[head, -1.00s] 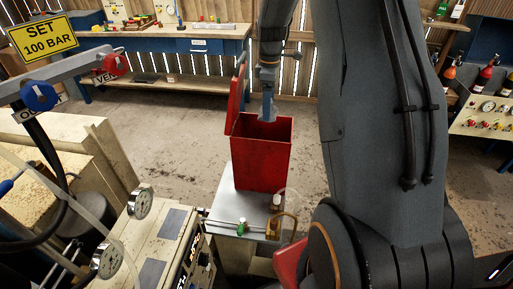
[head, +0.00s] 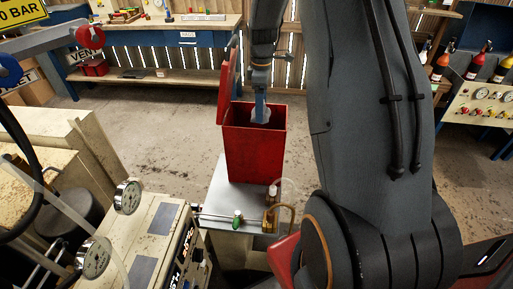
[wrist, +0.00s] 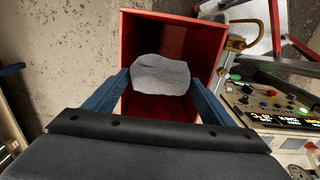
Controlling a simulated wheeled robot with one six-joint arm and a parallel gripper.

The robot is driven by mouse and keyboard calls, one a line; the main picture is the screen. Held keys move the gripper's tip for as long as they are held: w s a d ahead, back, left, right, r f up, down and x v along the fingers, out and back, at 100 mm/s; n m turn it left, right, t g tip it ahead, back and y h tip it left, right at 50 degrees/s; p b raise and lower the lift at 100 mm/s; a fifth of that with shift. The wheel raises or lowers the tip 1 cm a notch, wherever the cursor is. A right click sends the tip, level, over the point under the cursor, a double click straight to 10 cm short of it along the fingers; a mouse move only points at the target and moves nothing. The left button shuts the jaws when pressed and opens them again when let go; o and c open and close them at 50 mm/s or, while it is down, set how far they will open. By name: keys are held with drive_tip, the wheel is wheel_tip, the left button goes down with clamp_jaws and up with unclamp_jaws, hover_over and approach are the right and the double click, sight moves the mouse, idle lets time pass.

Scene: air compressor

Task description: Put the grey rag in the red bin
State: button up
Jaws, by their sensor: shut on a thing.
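The grey rag (wrist: 160,75) is between the two blue fingers of my gripper (wrist: 160,80) in the wrist view, and the gripper is shut on it. In the head view my gripper (head: 261,112) points down at the mouth of the red bin (head: 254,155), with a small pale part of the rag (head: 260,117) showing at the fingertips. The bin's lid stands open on its left side. In the wrist view the rag lies over the opening of the red bin (wrist: 213,50). The exact height of the rag against the rim is hard to tell.
The bin stands on a grey metal table (head: 220,193). A machine with gauges (head: 127,197) is at the left. A workbench (head: 165,42) stands behind.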

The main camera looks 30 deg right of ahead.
drive_tip(key=o, duration=1.2)
drive_tip(key=shift+r+b, duration=1.1)
drive_tip(key=shift+r, duration=2.85)
drive_tip(key=s+a+f+m, duration=0.1)
drive_tip(key=s+a+m, duration=0.2)
drive_tip(key=s+a, duration=0.2)
drive_tip(key=s+a+f+m+t, duration=0.1)
drive_tip(key=s+a+m, duration=0.3)
drive_tip(key=s, duration=0.6)
drive_tip(key=s+a+f+m, duration=0.2)
drive_tip(key=s+a+m, duration=0.2)
drive_tip(key=s+a, duration=0.3)
drive_tip(key=shift+s+a+f, duration=0.25)
drive_tip(key=shift+s+a, duration=0.1)
drive_tip(key=shift+a, duration=0.3)
